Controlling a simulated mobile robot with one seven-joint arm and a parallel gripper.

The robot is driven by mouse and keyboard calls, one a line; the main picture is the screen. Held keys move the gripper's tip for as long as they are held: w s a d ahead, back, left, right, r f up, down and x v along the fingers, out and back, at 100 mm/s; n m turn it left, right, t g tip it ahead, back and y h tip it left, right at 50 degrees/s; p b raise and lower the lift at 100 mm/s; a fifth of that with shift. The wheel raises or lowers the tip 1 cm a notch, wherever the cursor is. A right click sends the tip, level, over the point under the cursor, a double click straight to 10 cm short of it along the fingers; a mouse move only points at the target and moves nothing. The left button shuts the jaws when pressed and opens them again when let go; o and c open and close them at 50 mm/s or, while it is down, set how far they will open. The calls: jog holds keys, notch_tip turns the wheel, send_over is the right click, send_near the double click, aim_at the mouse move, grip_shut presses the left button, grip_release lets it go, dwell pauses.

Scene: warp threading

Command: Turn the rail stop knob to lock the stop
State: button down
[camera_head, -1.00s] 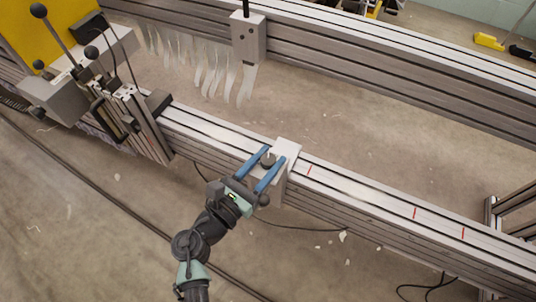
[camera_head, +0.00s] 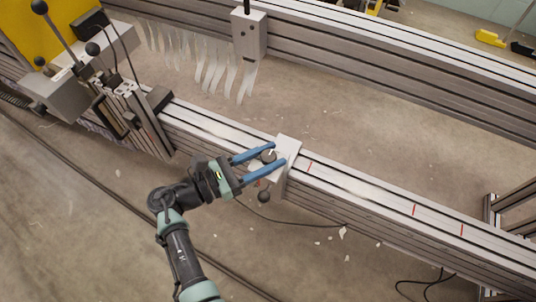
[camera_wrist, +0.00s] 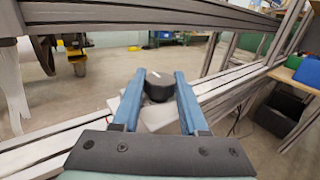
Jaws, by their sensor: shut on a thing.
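The rail stop (camera_head: 289,150) is a light grey block sitting across the near metal rail. It also shows in the wrist view (camera_wrist: 158,122). Its dark round knob (camera_head: 268,156) is on top, with a light mark visible in the wrist view (camera_wrist: 158,88). My gripper (camera_head: 274,156) has its two blue fingers on either side of the knob. In the wrist view the fingers (camera_wrist: 158,85) are shut on the knob. A dark ball (camera_head: 264,196) hangs low at the stop's near side.
The near rail (camera_head: 370,201) carries several red marks right of the stop. A machine with ball-ended levers (camera_head: 125,95) stands at the rail's left. A far rail (camera_head: 400,75) runs behind with a grey block (camera_head: 249,36) and white strips. Cables lie on the floor.

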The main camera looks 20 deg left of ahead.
jog(key=shift+c, duration=2.2)
grip_release()
jog(key=p+v, duration=0.2)
jog(key=v, duration=1.1)
jog(key=shift+p, duration=0.3)
jog(key=shift+w, duration=0.1)
